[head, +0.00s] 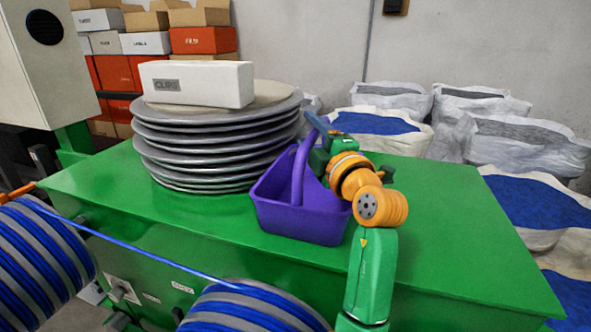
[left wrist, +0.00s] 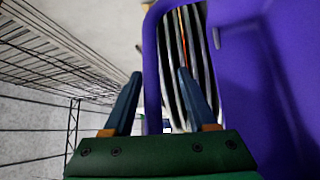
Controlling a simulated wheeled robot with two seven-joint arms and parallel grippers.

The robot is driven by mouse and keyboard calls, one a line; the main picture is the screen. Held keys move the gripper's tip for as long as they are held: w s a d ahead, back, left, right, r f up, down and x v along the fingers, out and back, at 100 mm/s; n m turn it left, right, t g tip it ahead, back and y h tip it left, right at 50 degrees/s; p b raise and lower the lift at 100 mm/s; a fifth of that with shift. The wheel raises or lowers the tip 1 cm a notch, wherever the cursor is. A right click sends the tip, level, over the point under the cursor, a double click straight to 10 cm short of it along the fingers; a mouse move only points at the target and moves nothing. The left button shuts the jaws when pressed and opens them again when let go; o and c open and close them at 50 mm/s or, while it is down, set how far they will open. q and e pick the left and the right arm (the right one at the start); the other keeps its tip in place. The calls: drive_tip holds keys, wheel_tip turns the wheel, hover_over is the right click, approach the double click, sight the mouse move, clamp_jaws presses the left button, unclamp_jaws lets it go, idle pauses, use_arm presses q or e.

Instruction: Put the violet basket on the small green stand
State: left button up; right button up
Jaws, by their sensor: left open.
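The violet basket (head: 300,212) stands upright on the green bench top (head: 440,230), right of a stack of grey plates, with its handle (head: 300,172) raised. My left gripper (head: 316,124) is at the top of the handle, its fingers partly hidden in the head view. In the left wrist view the fingers (left wrist: 160,76) are open, and one bar of the handle (left wrist: 151,65) shows between them; I cannot tell if either finger touches it. The basket's violet wall (left wrist: 260,75) fills the right. I cannot make out a separate small green stand. My right gripper is not in view.
The grey plates (head: 205,150) carry a white box (head: 196,84) close to the basket's left. Cable reels (head: 250,308) with a taut blue cable (head: 150,258) are in front. White sacks (head: 480,140) lie behind. The bench top's right part is clear.

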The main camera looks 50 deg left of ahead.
use_arm(q)
drive_tip(key=shift+w+d+r, duration=0.1)
drive_tip(key=shift+d, duration=0.15)
drive_tip(key=shift+d+r, duration=0.1)
drive_tip(key=shift+d, duration=0.65)
drive_tip(key=shift+c, duration=0.7)
drive_tip(key=shift+d+r, duration=0.1)
drive_tip(key=shift+d, duration=0.05)
drive_tip(key=c, duration=0.7)
drive_tip(key=shift+a, duration=0.3)
clamp_jaws()
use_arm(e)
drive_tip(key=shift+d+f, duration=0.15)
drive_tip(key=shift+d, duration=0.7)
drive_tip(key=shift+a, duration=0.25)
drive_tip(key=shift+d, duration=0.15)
